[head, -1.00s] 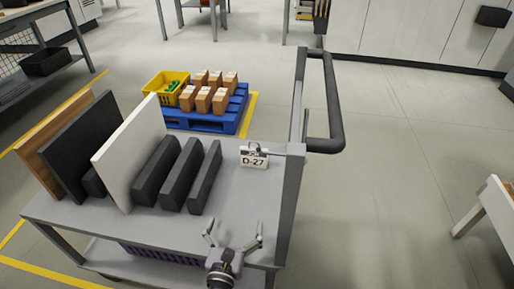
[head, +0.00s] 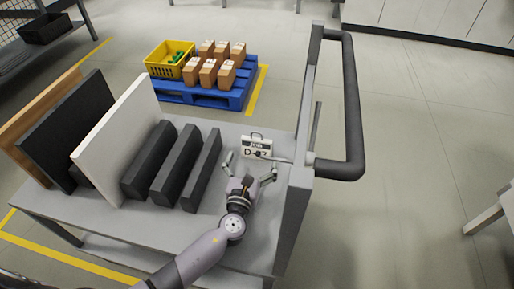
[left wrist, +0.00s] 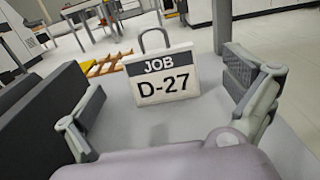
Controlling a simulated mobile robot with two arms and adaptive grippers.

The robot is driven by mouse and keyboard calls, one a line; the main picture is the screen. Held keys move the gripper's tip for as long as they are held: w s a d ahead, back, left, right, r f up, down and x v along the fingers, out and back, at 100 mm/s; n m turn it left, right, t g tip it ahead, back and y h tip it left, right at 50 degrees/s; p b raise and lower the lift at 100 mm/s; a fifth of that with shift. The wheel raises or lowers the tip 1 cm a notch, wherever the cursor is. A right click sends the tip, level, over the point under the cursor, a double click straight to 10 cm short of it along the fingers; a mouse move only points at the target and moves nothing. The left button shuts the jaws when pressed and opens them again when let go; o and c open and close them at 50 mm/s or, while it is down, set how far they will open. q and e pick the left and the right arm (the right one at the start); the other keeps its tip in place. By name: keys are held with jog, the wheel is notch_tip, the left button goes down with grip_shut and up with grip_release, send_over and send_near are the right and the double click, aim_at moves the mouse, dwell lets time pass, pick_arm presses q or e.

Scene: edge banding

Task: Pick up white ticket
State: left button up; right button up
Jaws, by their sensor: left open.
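The white ticket (head: 257,148) reads "JOB D-27" and has a dark header band and a wire loop on top. It stands at the right end of the grey cart top, near the handle post. In the left wrist view the ticket (left wrist: 162,78) faces me, beyond and between the fingers. My left gripper (head: 250,168) is open and empty, just in front of the ticket. In the left wrist view the left gripper's fingers (left wrist: 165,100) are spread wide to either side, apart from the ticket. My right gripper is not in view.
Dark slotted blocks (head: 172,165) stand left of the gripper, with a white panel (head: 120,140) and other boards beyond. The cart's handle post (head: 299,190) rises close on the right. A blue pallet (head: 235,97) with boxes and a yellow crate (head: 171,60) lies behind the cart.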

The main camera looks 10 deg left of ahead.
aim_at(256, 143)
pick_arm(q)
jog(key=w, duration=0.3)
jog(key=shift+w+f, duration=0.1)
jog(key=shift+w, duration=0.05)
jog(key=shift+w+a+f+b, duration=0.15)
jog(key=shift+w+b, duration=0.2)
jog(key=shift+w, duration=0.85)
jog(key=shift+w+a+f+b, duration=0.1)
jog(key=shift+w+b, duration=0.25)
jog(key=shift+w, duration=0.8)
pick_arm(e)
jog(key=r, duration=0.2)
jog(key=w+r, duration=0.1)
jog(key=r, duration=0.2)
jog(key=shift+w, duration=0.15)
pick_arm(q)
jog(key=shift+c, duration=0.2)
jog(key=c, duration=0.7)
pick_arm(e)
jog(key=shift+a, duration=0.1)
pick_arm(q)
jog(key=shift+r, duration=0.15)
